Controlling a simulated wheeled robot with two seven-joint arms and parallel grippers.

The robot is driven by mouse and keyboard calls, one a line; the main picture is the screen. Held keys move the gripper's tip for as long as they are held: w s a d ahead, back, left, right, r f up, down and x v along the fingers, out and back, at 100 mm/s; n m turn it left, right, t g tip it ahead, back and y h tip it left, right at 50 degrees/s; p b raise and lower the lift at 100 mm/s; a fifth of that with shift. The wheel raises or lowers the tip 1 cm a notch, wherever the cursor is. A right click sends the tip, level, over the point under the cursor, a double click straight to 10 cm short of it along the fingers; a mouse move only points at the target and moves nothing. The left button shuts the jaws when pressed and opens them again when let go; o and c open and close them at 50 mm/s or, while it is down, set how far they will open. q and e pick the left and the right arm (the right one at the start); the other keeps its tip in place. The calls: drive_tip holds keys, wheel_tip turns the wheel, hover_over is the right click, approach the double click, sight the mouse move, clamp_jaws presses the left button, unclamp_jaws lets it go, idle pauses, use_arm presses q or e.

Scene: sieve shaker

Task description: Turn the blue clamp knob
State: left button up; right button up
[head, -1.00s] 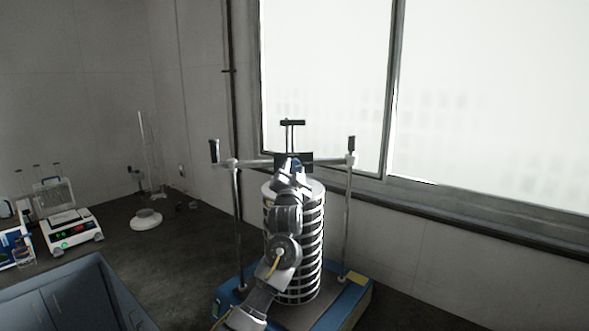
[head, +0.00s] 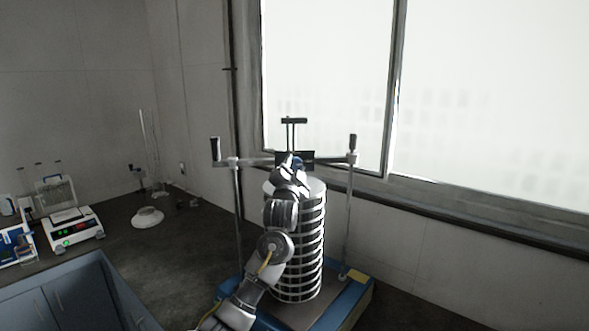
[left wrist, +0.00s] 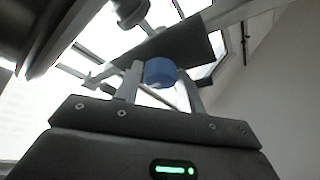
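The blue clamp knob (left wrist: 160,72) sits between the two fingers of my left gripper (left wrist: 160,80) in the left wrist view, with both fingers close against its sides; the gripper looks shut on it. In the head view the left gripper (head: 293,170) is above the sieve stack, at the middle of the clamp crossbar (head: 258,162), and mostly hides the knob (head: 298,161). The round sieve stack (head: 312,235) stands upright on the blue shaker base (head: 357,294), between two posts. My right gripper is not in view.
The posts (head: 349,215) rise at both sides of the stack, with dark upright handles (head: 215,148) at the crossbar ends. A white scale-like device (head: 72,228) and a white dish (head: 147,217) stand on the dark counter at left. A window is behind.

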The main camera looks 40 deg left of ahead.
use_arm(q)
drive_tip(key=o, duration=0.4)
drive_tip(key=shift+c, duration=0.2)
drive_tip(key=shift+s+d+f+b, duration=0.15)
drive_tip(key=shift+s+f+b, duration=0.1)
drive_tip(key=shift+f+b, duration=0.1)
drive_tip(key=b+v, duration=0.4)
drive_tip(key=v, duration=0.6)
drive_tip(key=shift+d+r, duration=0.1)
